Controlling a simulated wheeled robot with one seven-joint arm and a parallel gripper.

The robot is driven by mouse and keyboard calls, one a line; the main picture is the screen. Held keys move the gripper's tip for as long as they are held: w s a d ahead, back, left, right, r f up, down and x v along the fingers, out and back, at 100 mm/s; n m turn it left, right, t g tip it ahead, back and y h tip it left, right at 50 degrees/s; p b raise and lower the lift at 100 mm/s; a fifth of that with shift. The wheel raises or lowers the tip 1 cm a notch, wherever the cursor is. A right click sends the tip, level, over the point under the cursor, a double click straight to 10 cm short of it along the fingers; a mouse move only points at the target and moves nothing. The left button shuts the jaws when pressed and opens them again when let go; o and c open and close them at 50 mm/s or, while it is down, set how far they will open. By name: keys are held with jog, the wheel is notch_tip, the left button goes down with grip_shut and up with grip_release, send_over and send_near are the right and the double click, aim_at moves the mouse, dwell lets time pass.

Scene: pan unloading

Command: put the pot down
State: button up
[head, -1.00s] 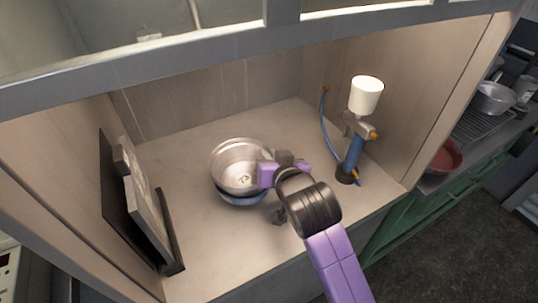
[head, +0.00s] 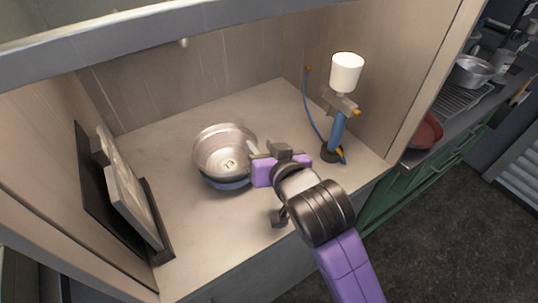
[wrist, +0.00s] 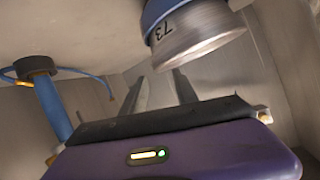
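The pot (head: 225,150) is a round silver metal vessel with a blue lower part and the number 73 on it. It sits upright on the pale surface inside the booth. It also shows, upside down, at the top of the wrist view (wrist: 195,35). My gripper (head: 256,149) is just right of the pot's rim in the head view. In the wrist view my gripper (wrist: 160,82) has its two fingers spread with nothing between them, and the pot lies beyond them. The pot's right side is partly hidden by my gripper in the head view.
A spray gun with a white cup (head: 347,72) stands on a blue handle at the right, its blue hose behind. A framed board (head: 130,195) leans at the left wall. Bare surface (head: 205,235) lies in front of the pot. The booth's walls enclose the back and sides.

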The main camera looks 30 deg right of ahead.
jog(key=v, duration=0.5)
jog(key=shift+s, duration=0.1)
jog(key=s+a+f+n+y, duration=0.2)
jog(key=s+f+n, duration=0.1)
jog(key=s+f, duration=0.85)
jog(key=s+r, duration=0.1)
jog(key=s, duration=0.8)
jog(key=s+r+n+t, duration=0.1)
jog(key=s+r, duration=0.1)
jog(key=s, duration=0.7)
jog(key=shift+r+n+t, duration=0.3)
jog(key=shift+s, duration=0.15)
